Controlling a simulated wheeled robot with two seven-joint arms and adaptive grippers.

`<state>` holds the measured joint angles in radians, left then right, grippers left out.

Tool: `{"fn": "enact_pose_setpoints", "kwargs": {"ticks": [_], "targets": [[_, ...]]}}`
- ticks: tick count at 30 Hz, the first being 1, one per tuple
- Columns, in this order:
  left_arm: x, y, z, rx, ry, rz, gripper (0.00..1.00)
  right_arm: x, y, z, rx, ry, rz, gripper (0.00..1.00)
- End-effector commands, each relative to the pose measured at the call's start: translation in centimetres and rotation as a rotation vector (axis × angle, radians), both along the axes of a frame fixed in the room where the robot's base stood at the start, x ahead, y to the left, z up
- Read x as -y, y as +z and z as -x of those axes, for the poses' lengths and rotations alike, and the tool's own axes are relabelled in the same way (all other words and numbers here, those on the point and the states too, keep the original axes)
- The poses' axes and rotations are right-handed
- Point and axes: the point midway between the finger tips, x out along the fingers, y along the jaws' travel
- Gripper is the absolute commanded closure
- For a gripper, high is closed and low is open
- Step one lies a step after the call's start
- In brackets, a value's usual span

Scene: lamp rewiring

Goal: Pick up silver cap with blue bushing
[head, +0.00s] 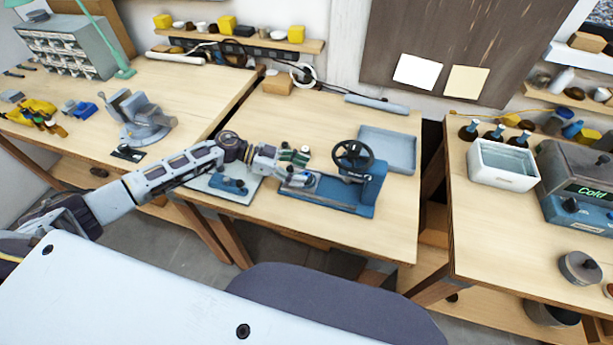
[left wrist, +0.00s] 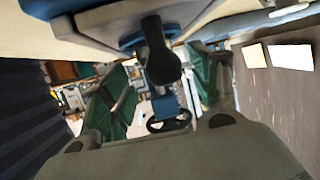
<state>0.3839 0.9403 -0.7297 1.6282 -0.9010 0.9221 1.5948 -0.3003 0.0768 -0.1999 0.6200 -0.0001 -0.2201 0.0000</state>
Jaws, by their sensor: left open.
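My left gripper (head: 295,156) is open above the near left part of a blue arbor press (head: 362,192) with a black handwheel. Its two green-padded fingers stand apart in the left wrist view (left wrist: 160,92). A dark rounded part and a small blue part show between or behind them there. A small silver-grey piece (head: 301,181) rests on the press bed below the fingers. I cannot tell whether it is the silver cap with the blue bushing. A blue fixture (head: 229,184) sits on a pale mat (head: 243,196) under my left wrist. My right gripper is out of view.
A grey tray (head: 388,150) stands behind the press on the middle table. A vise (head: 140,118) stands on the left table. A white bin (head: 503,165) and a blue-grey unit reading "Cold" (head: 583,185) stand on the right table. The middle table's front right is clear.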

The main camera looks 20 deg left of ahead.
Motion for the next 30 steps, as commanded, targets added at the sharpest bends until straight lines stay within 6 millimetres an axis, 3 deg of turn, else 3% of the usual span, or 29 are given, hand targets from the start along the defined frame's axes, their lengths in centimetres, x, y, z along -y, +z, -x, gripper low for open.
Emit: {"fn": "enact_pose_setpoints", "kwargs": {"ticks": [6, 20, 30], "targets": [[1.01, -0.38, -0.17, -0.001, 0.001, 0.0, 0.38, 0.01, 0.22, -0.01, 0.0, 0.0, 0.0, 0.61], [1.04, -0.44, -0.17, -0.001, 0.001, -0.001, 0.38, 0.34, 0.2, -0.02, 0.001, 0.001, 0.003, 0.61], [1.03, -0.43, -0.17, -0.001, 0.001, -0.001, 0.8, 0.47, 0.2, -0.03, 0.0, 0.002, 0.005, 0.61]]}}
